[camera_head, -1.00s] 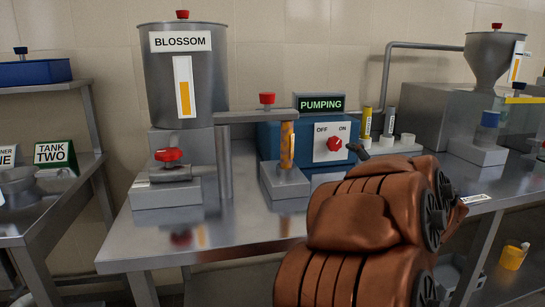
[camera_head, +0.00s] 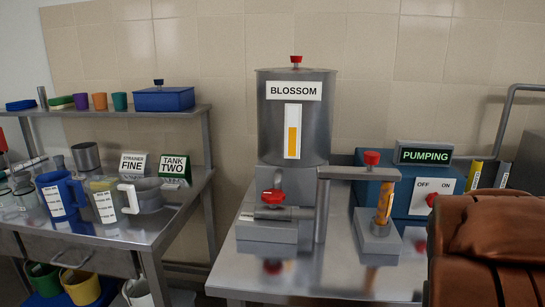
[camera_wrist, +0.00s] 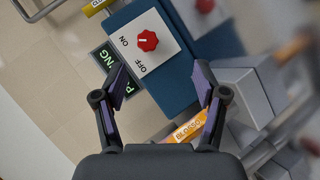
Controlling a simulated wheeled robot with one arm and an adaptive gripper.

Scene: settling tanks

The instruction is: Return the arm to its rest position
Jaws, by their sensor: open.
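My gripper (camera_wrist: 160,100) is open and empty in the wrist view. Its two fingers stand apart in front of the blue pump box with a red OFF/ON knob (camera_wrist: 147,41). In the head view my copper-coloured arm (camera_head: 490,245) fills the lower right corner, and the gripper itself is out of that view. The red knob (camera_head: 431,200) shows there just above the arm, on a white plate. The sign above it (camera_head: 423,156) reads PUMPING in green.
A steel BLOSSOM tank (camera_head: 295,125) with a red valve handle (camera_head: 273,196) stands on the steel bench (camera_head: 325,280). A pipe with an amber section (camera_head: 385,203) is beside it. At left, a side table holds a blue jug (camera_head: 62,195), other vessels and a TANK TWO sign (camera_head: 174,169).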

